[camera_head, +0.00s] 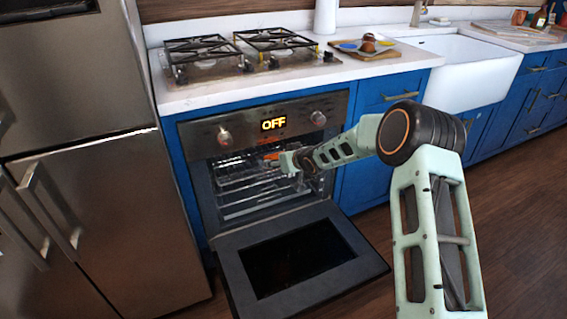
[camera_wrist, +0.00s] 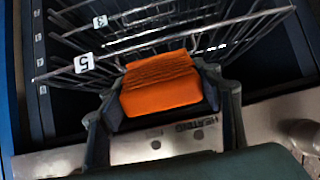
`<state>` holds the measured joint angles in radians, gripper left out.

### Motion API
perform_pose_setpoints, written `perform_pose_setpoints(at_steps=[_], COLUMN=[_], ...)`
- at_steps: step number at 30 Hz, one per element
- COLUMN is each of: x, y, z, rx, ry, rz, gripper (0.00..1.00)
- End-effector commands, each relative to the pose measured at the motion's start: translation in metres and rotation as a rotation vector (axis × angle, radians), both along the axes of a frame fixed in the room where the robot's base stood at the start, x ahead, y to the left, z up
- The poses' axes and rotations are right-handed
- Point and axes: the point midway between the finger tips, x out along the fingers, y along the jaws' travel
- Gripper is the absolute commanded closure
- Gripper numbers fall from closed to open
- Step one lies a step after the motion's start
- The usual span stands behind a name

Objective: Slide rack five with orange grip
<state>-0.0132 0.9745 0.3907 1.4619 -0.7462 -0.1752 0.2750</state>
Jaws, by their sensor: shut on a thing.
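The oven (camera_head: 262,160) stands with its door (camera_head: 300,258) folded down and several wire racks inside. In the wrist view, the rack labelled 5 (camera_wrist: 84,63) carries an orange grip (camera_wrist: 160,84) on its front bar. My gripper (camera_wrist: 165,100) is shut on the orange grip, one finger on each side of it. In the head view my gripper (camera_head: 290,162) reaches into the upper part of the oven opening, and the orange grip (camera_head: 271,156) shows just beside it. The gripper hides part of the rack's front there.
Another rack with a label 3 (camera_wrist: 100,21) lies beyond rack five. The oven panel display (camera_head: 273,124) reads OFF. A steel fridge (camera_head: 110,205) stands close on the left, and blue cabinets (camera_head: 365,180) are on the right. The wooden floor at right is clear.

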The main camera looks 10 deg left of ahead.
Motion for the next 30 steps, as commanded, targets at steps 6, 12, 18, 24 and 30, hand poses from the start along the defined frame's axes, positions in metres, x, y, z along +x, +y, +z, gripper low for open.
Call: perform_pose_setpoints(at_steps=[6, 12, 18, 24, 30], x=[0.016, 0.031, 0.046, 0.061, 0.072], y=[0.013, 0.024, 0.033, 0.045, 0.05], z=[0.001, 0.001, 0.001, 0.0, 0.0], rx=[0.003, 0.003, 0.003, 0.003, 0.004], ry=[0.002, 0.002, 0.001, 0.0, 0.0], rz=[0.002, 0.002, 0.001, 0.003, 0.0], gripper=[0.84, 0.84, 0.84, 0.84, 0.84])
